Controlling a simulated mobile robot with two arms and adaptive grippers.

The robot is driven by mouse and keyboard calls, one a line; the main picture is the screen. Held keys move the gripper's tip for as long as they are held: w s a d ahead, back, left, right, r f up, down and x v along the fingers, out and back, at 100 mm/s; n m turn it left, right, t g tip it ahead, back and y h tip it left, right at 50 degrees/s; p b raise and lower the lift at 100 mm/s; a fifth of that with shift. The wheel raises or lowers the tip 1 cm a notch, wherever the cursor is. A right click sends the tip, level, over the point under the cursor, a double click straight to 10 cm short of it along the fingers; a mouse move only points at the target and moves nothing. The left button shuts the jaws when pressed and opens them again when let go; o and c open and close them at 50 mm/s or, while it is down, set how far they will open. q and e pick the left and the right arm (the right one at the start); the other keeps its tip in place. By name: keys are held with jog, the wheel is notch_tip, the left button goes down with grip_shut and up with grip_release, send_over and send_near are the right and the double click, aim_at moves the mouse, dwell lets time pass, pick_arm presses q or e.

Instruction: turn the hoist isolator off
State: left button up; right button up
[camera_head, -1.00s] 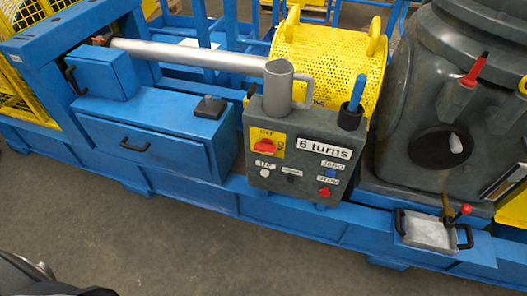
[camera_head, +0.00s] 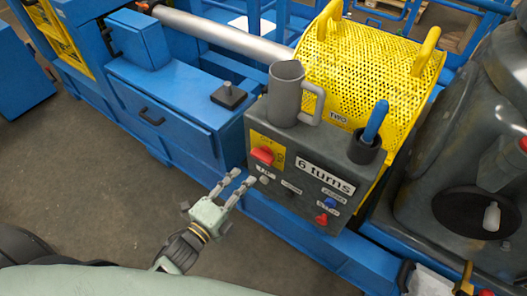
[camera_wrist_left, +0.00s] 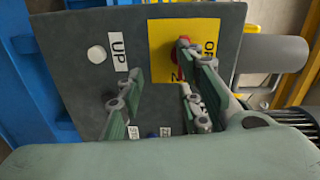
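The hoist isolator is a red rotary handle (camera_head: 262,155) on a yellow plate (camera_head: 279,159) on the front of the grey control box (camera_head: 330,160). The handle lies crosswise, with the ON lettering to its right. My left gripper (camera_head: 241,177) is open and empty, just in front of and below-left of the handle, apart from it in the head view. In the left wrist view the yellow plate (camera_wrist_left: 160,45) is ahead, and one finger of the gripper (camera_wrist_left: 150,85) covers most of the red handle. My right gripper is not in view.
A grey mug (camera_head: 285,95) and a blue-handled tool (camera_head: 375,120) in a holder stand on the box. A white button (camera_wrist_left: 96,53) labelled UP is beside the plate; blue and red buttons (camera_head: 321,219) are at lower right. A yellow perforated guard (camera_head: 365,65) is behind.

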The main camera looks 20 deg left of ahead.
aim_at(259, 160)
pick_arm(q)
jog(key=shift+m+t, duration=0.3)
jog(key=shift+m, duration=0.2)
jog(key=w+r, duration=0.1)
jog(key=w+d+r, duration=0.1)
jog(key=w+r, duration=0.1)
jog(key=w, duration=0.1)
jog(key=shift+d+r, duration=0.25)
jog(key=shift+d, duration=0.1)
jog(key=x, duration=0.2)
jog(key=shift+w+d+f+p, duration=0.1)
jog(key=shift+w+d+p, duration=0.15)
jog(key=shift+p, duration=0.1)
jog(key=shift+w, duration=0.35)
jog(key=shift+w+d, duration=0.15)
jog(key=shift+w, duration=0.15)
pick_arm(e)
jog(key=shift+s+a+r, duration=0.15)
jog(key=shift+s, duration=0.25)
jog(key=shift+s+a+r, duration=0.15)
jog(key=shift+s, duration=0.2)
pick_arm(q)
jog(key=shift+c, duration=0.6)
grip_shut()
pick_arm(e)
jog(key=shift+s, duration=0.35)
